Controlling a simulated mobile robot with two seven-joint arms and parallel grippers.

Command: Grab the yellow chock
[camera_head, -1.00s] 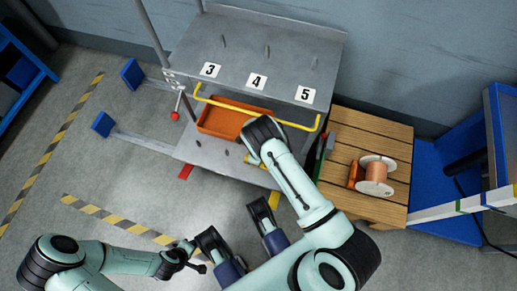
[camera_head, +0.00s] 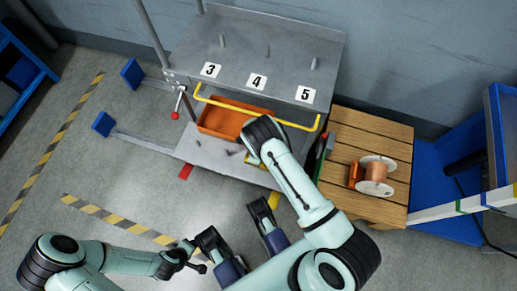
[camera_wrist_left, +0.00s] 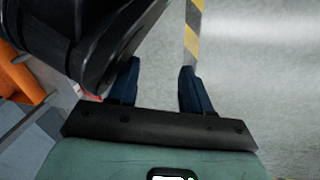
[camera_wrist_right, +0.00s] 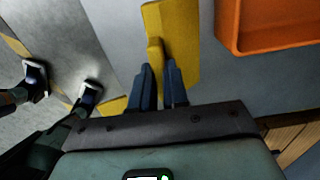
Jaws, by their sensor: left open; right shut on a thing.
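The yellow chock (camera_wrist_right: 182,35) lies on the grey lower shelf in the right wrist view, a flat plate with a raised ridge. My right gripper (camera_wrist_right: 160,78) has its two dark fingers close together on the ridge. In the head view only a small part of the chock (camera_head: 250,160) shows beside my right wrist, which hides the right fingers. My left gripper (camera_wrist_left: 157,75) is open, its fingers apart with nothing between them. In the head view the left gripper (camera_head: 199,257) is low over the floor, well away from the chock.
An orange tray (camera_head: 222,120) lies on the lower shelf, close to the chock. The upper shelf (camera_head: 240,50) carries numbers 3, 4 and 5, with a yellow rail (camera_head: 230,106) in front. A wooden pallet (camera_head: 345,135) with a copper wire spool (camera_head: 376,174) stands to the right.

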